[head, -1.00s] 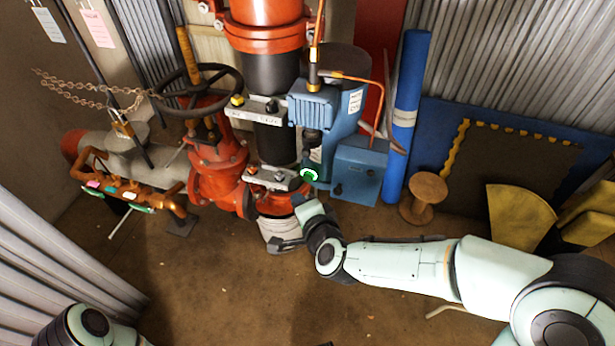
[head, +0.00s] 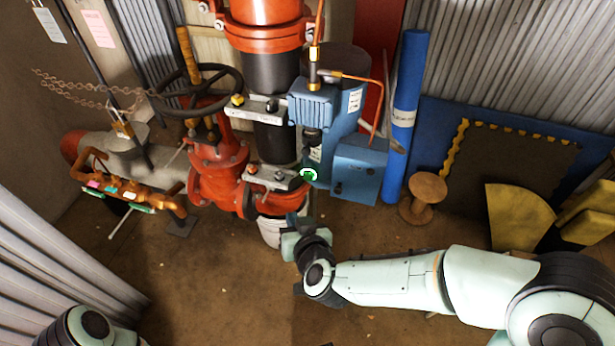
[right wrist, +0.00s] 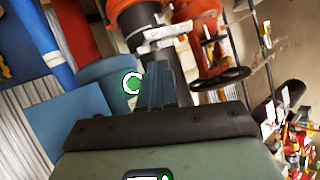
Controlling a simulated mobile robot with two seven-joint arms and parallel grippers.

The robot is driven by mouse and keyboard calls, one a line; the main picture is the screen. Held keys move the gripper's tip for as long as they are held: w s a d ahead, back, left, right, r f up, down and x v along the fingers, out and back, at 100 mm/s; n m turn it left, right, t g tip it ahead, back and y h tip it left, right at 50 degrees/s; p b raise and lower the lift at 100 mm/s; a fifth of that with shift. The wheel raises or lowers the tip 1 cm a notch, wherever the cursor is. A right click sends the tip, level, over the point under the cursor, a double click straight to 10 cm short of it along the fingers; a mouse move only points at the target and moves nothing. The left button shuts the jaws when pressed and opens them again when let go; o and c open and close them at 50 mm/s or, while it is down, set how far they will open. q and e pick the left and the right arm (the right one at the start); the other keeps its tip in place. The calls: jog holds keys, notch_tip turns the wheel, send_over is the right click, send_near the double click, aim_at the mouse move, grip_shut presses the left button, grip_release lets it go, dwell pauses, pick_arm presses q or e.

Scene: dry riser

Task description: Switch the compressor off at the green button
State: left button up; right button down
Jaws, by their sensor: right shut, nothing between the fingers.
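The blue compressor (head: 345,115) stands against the pipework in the head view. Its green button (head: 308,174), with a white ring, is low on its front left side. The button also shows in the right wrist view (right wrist: 132,83), just left of the fingertips. My right gripper (head: 292,220) is below and slightly left of the button, apart from it in the head view. Its fingers (right wrist: 160,78) are shut and empty, and point toward the compressor. My left arm shows at the bottom left of the head view, but its gripper is out of frame.
The red valve (head: 215,165) with its black handwheel (head: 200,88) is left of the compressor. A white bucket (head: 270,231) stands below the pipe, partly behind my right gripper. A blue roll (head: 405,115) and a wooden spool (head: 427,190) are to the right. The floor in front is clear.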

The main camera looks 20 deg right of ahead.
aim_at(308, 176)
jog(key=shift+w+d, duration=0.1)
pick_arm(q)
jog(key=shift+w+a+f+t+b, duration=0.25)
jog(key=shift+w+f+b, duration=0.2)
jog(key=shift+w, duration=0.15)
jog(key=shift+w+a+f+t+b, duration=0.15)
jog(key=shift+w+a+f+b, duration=0.15)
jog(key=shift+w+f, duration=0.2)
pick_arm(e)
jog(key=w+d, duration=0.4)
jog(key=w, duration=0.3)
jog(key=shift+d, duration=0.4)
jog(key=shift+w, duration=0.15)
dwell(0.6)
pick_arm(q)
jog(key=shift+r, duration=0.15)
pick_arm(e)
jog(key=shift+w+d, duration=0.25)
